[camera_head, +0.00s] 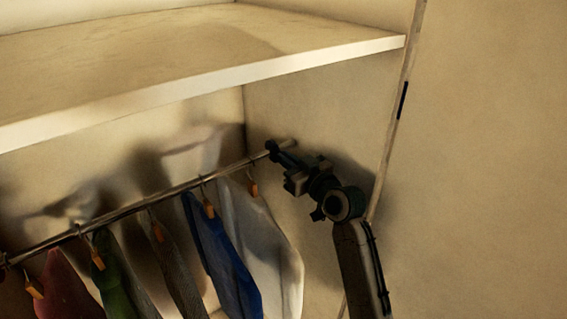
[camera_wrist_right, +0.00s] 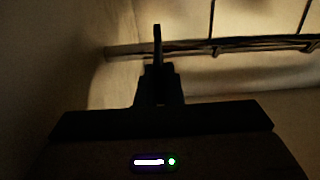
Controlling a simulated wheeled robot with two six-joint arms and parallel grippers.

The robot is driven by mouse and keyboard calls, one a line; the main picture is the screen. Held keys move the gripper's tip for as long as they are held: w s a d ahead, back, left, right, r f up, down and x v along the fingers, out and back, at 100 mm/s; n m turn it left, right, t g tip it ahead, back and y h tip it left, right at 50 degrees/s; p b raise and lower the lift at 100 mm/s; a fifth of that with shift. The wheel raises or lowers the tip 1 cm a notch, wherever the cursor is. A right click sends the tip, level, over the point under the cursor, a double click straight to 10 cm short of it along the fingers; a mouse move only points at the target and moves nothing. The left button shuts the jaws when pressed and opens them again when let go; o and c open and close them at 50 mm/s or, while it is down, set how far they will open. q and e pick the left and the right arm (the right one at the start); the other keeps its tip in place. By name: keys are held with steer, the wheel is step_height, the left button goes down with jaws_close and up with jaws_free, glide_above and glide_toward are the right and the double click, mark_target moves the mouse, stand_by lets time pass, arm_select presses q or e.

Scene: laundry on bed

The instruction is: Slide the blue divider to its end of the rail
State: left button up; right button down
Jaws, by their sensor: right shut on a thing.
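The metal rail (camera_head: 130,208) runs from the lower left to the right-hand wall of the closet. My right gripper (camera_head: 273,150) is at the rail's right end, close to the wall, and is shut on a small dark thing there. It looks like the blue divider, mostly hidden by the fingers and in shadow. In the right wrist view my right gripper (camera_wrist_right: 157,48) is a dark silhouette, its fingers together across the rail (camera_wrist_right: 225,44). The divider's colour cannot be made out there. My left gripper is not in view.
Several garments with orange tags hang left of my right gripper: a white one (camera_head: 265,245) nearest, then a blue one (camera_head: 222,260), a grey-brown one (camera_head: 180,265), a green one (camera_head: 118,280) and a red one (camera_head: 65,285). A bare shelf (camera_head: 200,50) spans above the rail.

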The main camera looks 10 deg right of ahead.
steer(key=c, duration=1.6)
jaws_free()
steer(key=shift+o, duration=0.2)
steer(key=shift+s, duration=0.15)
steer(key=shift+s+d+f+b, duration=0.15)
steer(key=shift+s+b, duration=0.15)
steer(key=b+v, duration=0.3)
steer(key=v, duration=0.7)
steer(key=shift+b, duration=0.35)
